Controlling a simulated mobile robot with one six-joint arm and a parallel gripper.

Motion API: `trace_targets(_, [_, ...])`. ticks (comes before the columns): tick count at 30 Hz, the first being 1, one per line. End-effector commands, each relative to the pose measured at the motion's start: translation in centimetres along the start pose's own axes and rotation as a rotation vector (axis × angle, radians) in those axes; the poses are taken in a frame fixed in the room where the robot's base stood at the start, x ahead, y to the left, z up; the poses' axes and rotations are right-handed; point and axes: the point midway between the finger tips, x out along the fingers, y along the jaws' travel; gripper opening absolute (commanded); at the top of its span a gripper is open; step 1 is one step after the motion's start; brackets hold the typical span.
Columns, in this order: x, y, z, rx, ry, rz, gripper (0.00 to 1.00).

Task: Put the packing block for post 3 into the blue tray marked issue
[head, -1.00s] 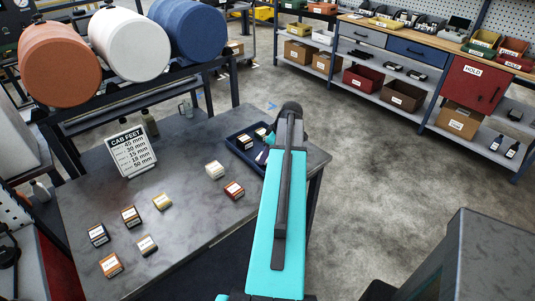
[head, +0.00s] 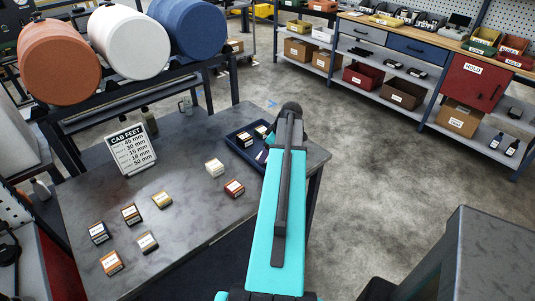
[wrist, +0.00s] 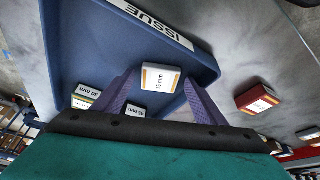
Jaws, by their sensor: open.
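The blue tray (head: 235,149) marked ISSUE stands near the right end of the grey table; it fills much of the wrist view (wrist: 85,40). A pale block (wrist: 160,79), its label seeming to read 15 mm, lies in the tray, between and beyond my fingertips. A 30 mm block (wrist: 86,96) and another block (wrist: 134,111), partly hidden by my gripper, are also in it. My gripper (wrist: 158,92) is open over the tray; in the head view its tips (head: 262,155) are small and partly hidden. The CAB FEET sign (head: 132,149) lists 15 mm third.
Open floor lies right of the table.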

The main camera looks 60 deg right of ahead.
Motion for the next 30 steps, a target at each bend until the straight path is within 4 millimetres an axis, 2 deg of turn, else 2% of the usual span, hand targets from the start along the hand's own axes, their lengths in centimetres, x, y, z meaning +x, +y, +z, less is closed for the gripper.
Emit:
trace_targets(11, [-1.3,0.1,-0.1,0.0,0.001,0.002,0.65])
trace_targets(30, [-8.1,0.1,0.0,0.001,0.001,0.002,0.65])
